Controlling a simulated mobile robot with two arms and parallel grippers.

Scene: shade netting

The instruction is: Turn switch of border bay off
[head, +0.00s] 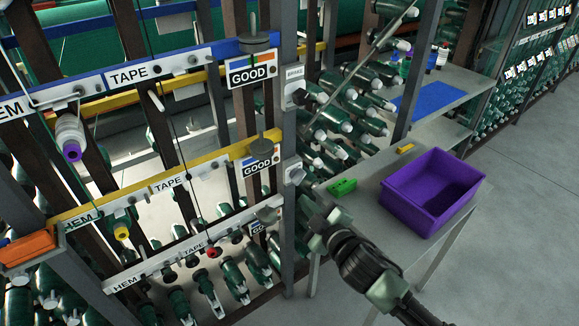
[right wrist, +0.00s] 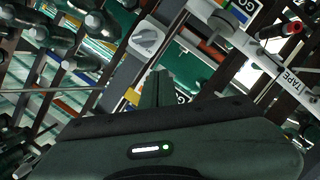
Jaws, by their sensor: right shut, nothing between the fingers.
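Two grey switch boxes sit on the grey upright post at the right end of the rack. The lower switch (head: 293,172) is level with the yellow rail. I cannot read a border bay label on either. My right gripper (head: 316,222) is shut and empty, below and a little right of the lower switch. In the right wrist view, a grey switch (right wrist: 147,40) with a raised lever shows beyond the fingertips (right wrist: 160,78), apart from them. My left gripper is not in view.
A purple bin (head: 432,181), a green piece (head: 342,187) and a yellow block (head: 404,149) rest on the grey table (head: 372,205) to the right. Rails with TAPE and HEM labels and hanging spools fill the left. Rolls crowd the rack behind the post. Floor at far right is clear.

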